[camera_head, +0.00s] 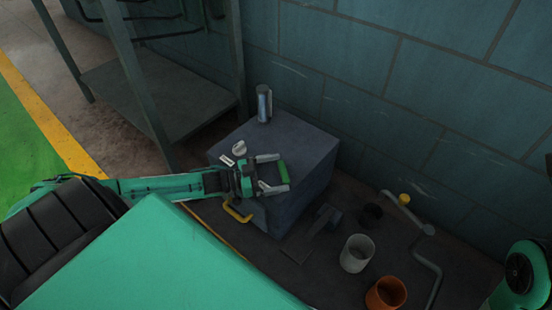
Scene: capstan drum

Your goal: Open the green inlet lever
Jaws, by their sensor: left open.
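My left gripper (281,171) reaches over the box from the left. Its two pale fingers are apart, one at each end of the green bar. I cannot tell whether they touch it. The lever's mount is hidden by the gripper. My right gripper is not in view.
A silver cylinder (264,104) and a white knob (239,147) stand on the box. A yellow handle (237,212) is at its front. A white cup (356,253), an orange cup (386,293) and a bent grey rod (432,275) are to the right. A block wall (400,80) stands behind.

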